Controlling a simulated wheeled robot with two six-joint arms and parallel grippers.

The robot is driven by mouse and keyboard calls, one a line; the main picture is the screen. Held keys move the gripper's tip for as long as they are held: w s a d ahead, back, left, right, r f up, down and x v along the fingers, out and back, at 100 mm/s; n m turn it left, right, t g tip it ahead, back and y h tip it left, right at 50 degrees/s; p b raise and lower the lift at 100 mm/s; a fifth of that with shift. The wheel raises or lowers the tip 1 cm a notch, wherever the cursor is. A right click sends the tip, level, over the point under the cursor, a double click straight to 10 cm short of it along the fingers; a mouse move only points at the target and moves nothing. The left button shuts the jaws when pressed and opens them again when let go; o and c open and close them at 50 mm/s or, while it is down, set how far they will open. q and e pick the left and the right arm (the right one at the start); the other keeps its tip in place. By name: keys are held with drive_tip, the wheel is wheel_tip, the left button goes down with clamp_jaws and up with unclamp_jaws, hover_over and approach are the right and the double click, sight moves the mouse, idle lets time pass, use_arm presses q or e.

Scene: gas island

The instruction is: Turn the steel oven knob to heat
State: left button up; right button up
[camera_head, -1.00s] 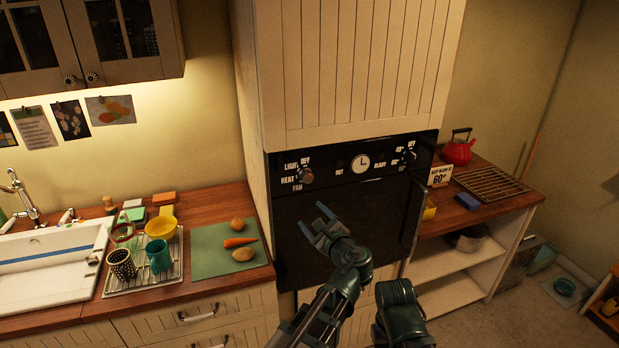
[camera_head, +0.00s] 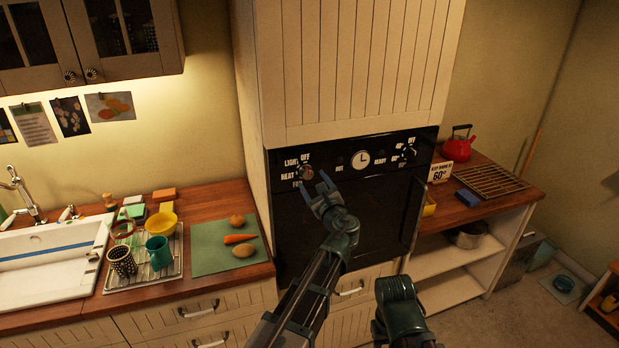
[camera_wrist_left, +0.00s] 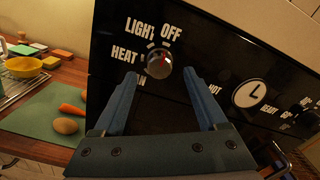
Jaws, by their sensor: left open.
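The steel oven knob (camera_head: 306,172) is on the left of the black oven panel (camera_head: 335,161), ringed by the words OFF, LIGHT, HEAT and a partly hidden FAN. In the left wrist view the knob (camera_wrist_left: 158,66) shows a red mark at its upper right, toward OFF. My left gripper (camera_head: 314,184) is open and empty, just below the knob in the head view. In the left wrist view its two blue fingers (camera_wrist_left: 160,85) stand apart, with the knob beyond and between their tips; no contact shows.
A clock (camera_head: 360,159) and a second knob (camera_head: 408,152) are on the same panel. The oven door (camera_head: 365,215) is below with a vertical handle at its right. Left is a counter with a green mat (camera_head: 222,257) and vegetables. A red kettle (camera_head: 458,147) stands at the right.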

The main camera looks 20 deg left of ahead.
sight(309, 175)
use_arm(q)
drive_tip(key=shift+x, duration=1.9)
clamp_jaws()
